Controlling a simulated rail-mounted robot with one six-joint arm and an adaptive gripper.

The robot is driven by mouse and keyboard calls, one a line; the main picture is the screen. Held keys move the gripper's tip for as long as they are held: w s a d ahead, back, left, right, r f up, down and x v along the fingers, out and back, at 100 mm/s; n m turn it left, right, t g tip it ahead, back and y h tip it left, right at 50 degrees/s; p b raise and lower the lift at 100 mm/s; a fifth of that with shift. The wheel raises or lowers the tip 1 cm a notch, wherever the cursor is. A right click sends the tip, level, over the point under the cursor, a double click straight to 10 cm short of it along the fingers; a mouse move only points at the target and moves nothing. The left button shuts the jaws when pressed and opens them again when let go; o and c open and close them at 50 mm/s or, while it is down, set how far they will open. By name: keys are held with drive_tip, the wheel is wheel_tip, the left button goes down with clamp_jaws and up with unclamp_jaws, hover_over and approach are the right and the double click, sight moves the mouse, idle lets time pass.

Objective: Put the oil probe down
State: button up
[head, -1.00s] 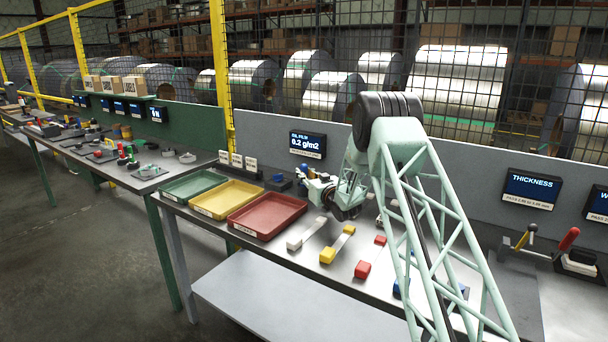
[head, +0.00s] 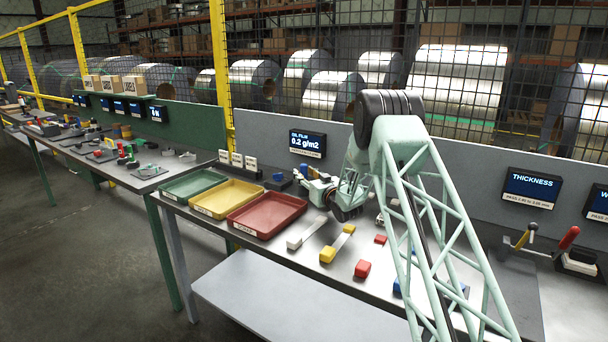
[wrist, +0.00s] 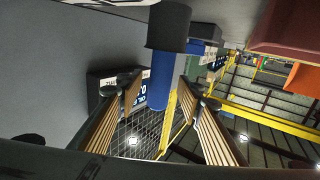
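The oil probe (wrist: 162,80) is a blue cylinder with a wider black end, seen between my fingers in the wrist view. That view is turned over, with the bench at the top, so the black end is toward the bench. My gripper (wrist: 158,92) has its two ribbed fingers on either side of the blue part, with a narrow gap visible at the sides. In the head view my gripper (head: 313,184) is low over the back of the bench, behind the red tray. Whether the black end touches the bench is unclear.
Green (head: 194,184), yellow (head: 227,198) and red (head: 267,215) trays stand left of my gripper. The oil film display (head: 307,143) is on the panel behind. Several gauge blocks, including a yellow-ended bar (head: 328,254) and a red block (head: 362,268), lie in front.

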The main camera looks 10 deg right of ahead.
drive_tip(key=v, duration=1.1)
drive_tip(key=shift+s+d+r, duration=0.1)
drive_tip(key=shift+r, duration=0.1)
idle(0.7)
drive_tip(key=s+d+r+m+g+h, duration=0.2)
drive_tip(key=s+r+g+h, duration=0.25)
drive_tip(key=s+r, duration=1.3)
drive_tip(key=s+r+g+h, duration=0.1)
drive_tip(key=s+r+g, duration=0.15)
drive_tip(key=s, duration=0.85)
drive_tip(key=s+r+g, duration=0.1)
drive_tip(key=s+r, duration=0.2)
drive_tip(key=s, duration=0.7)
drive_tip(key=s+a+f+g, duration=0.2)
drive_tip(key=s, duration=2)
drive_tip(key=s+a+f+m+g, duration=0.1)
drive_tip(key=s+a+g, duration=0.2)
drive_tip(key=s, duration=2)
drive_tip(key=shift+a+f, duration=0.2)
drive_tip(key=shift+f, duration=0.15)
